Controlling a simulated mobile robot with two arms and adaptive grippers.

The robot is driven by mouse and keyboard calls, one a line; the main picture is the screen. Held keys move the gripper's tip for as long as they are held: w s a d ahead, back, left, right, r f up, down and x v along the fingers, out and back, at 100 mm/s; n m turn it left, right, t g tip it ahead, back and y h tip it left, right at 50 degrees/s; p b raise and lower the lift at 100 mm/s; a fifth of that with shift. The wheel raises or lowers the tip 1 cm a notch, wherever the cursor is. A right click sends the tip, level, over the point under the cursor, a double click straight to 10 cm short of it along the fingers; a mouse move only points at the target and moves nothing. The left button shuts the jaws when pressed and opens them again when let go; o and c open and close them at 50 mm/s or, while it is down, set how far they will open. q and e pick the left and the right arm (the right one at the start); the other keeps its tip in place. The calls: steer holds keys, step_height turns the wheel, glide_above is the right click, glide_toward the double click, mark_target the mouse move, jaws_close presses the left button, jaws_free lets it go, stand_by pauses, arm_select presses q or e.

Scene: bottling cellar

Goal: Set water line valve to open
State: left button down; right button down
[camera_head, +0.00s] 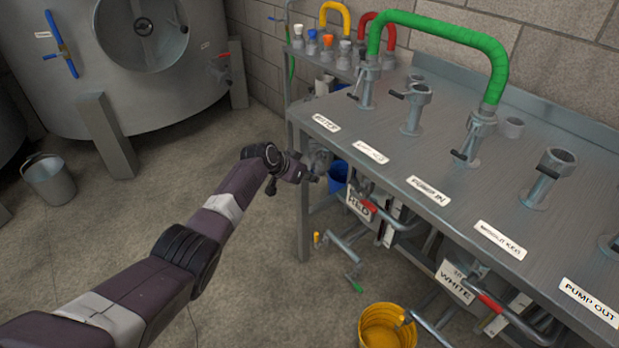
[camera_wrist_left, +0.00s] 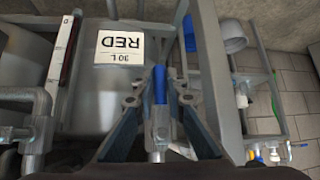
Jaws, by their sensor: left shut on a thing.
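The water line valve shows in the left wrist view as a blue lever (camera_wrist_left: 160,86) on a grey metal fitting (camera_wrist_left: 158,130). My left gripper (camera_wrist_left: 160,101) has its two fingers on either side of this lever and is shut on it. In the head view my left gripper (camera_head: 318,164) is at the near left corner of the steel bench, just below the top. There the gripper and bench hide the blue lever. My right gripper is in neither view.
The steel bench (camera_head: 470,150) carries a green hose (camera_head: 450,32) and several ports. Red-handled valves (camera_head: 385,214) and tanks are under its front edge.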

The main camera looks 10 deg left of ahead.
arm_select(q)
steer(key=shift+s+f, duration=0.1)
steer(key=shift+f, duration=0.05)
steer(key=c, duration=2)
jaws_free()
steer(key=shift+o, duration=0.2)
steer(key=v, duration=1.2)
